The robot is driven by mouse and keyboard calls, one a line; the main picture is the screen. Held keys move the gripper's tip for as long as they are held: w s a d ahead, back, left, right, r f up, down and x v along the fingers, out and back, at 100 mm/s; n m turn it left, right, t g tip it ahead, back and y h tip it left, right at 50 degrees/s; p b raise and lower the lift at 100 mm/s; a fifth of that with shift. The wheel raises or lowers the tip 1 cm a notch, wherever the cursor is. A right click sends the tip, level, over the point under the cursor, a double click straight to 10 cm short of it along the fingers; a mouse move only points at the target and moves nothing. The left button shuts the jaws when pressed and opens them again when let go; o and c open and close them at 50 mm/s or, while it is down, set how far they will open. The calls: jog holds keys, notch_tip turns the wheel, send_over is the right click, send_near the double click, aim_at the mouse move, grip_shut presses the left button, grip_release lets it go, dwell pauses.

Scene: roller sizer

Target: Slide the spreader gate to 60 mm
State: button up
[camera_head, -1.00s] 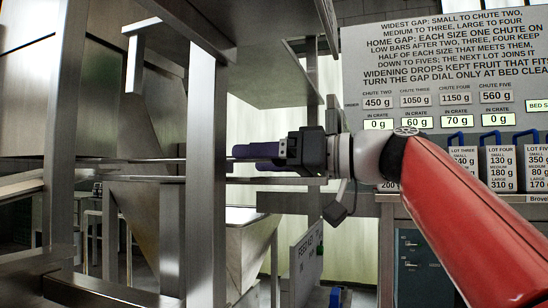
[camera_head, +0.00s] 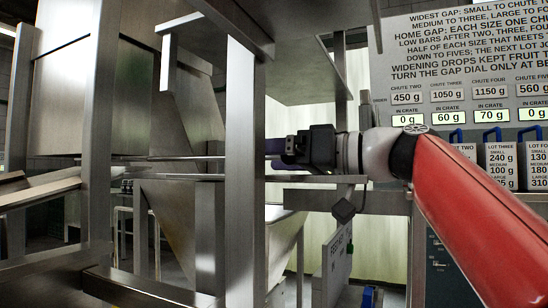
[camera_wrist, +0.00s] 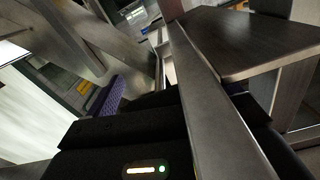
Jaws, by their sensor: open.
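I cannot pick out the spreader gate or a 60 mm mark for certain in either view. My gripper (camera_head: 270,155) is level with the steel frame, right beside the right edge of an upright post (camera_head: 243,170); the post may hide its fingertips. It is open, with nothing seen between the fingers. In the wrist view one purple-padded finger (camera_wrist: 105,94) shows at centre left; the other finger is hidden behind a grey steel bar (camera_wrist: 215,105) that crosses close in front of the camera.
A steel hopper (camera_head: 170,220) stands behind the posts, with a steel plate (camera_head: 290,70) above my gripper. A sign panel (camera_head: 465,60) with crate readouts and lot cards is at right. A dark flat plate (camera_wrist: 245,40) fills the wrist view's upper right.

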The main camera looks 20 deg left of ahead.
jog(key=d+b, duration=0.1)
jog(key=d, duration=0.6)
jog(key=shift+s+d, duration=0.35)
